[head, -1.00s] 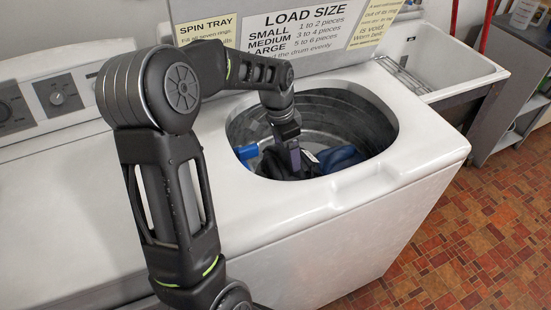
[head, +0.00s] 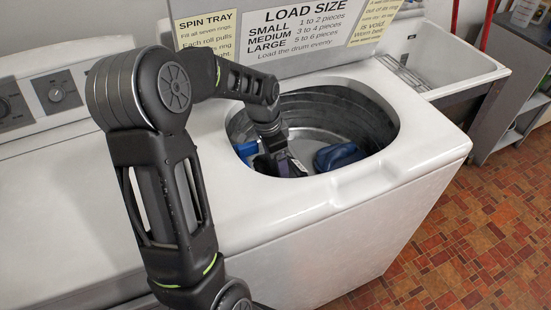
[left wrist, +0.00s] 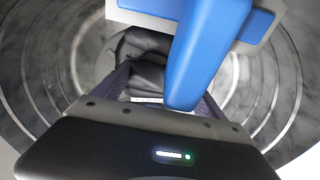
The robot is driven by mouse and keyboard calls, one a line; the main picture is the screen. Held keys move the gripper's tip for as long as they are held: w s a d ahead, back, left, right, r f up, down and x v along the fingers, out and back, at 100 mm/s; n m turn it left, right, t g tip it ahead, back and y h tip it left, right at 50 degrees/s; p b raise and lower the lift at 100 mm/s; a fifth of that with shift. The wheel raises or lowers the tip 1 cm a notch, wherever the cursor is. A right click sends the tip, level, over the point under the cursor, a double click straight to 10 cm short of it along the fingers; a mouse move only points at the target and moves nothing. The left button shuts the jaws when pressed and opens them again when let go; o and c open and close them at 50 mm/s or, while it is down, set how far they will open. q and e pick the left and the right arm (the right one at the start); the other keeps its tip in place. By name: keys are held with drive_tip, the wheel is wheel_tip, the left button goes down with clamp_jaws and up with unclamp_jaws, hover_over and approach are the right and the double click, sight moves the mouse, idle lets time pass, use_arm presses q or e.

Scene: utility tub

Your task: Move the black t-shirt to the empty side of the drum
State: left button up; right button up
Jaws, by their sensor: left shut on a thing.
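My left gripper (head: 284,166) reaches down into the washer drum (head: 322,137), at its left-front part. In the left wrist view the black t-shirt (left wrist: 146,62) is bunched between the fingers, and my left gripper is shut on it. A blue bar (left wrist: 205,45) covers part of the cloth there. In the head view the arm and the drum's rim hide most of the shirt. A dark blue garment (head: 338,156) lies at the right of the drum, apart from the gripper. My right gripper is not in view.
A blue piece (head: 246,150) shows at the drum's left wall, close to the gripper. The washer's white rim (head: 376,165) surrounds the opening. A sign (head: 310,30) stands behind, and a white sink (head: 455,65) is at the back right. Bare metal shows at the drum's back and middle.

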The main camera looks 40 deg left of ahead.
sight(269, 165)
use_arm(q)
drive_tip(key=o, duration=2)
drive_tip(key=shift+r, duration=0.1)
drive_tip(key=shift+r+p, duration=0.25)
drive_tip(key=shift+p, duration=0.1)
drive_tip(key=r, duration=0.4)
drive_tip(key=s+r, duration=0.1)
drive_tip(key=r, duration=0.7)
drive_tip(key=shift+s+a+r+p, duration=0.2)
drive_tip(key=shift+s+a+p, duration=0.1)
drive_tip(key=shift+a+p, duration=0.1)
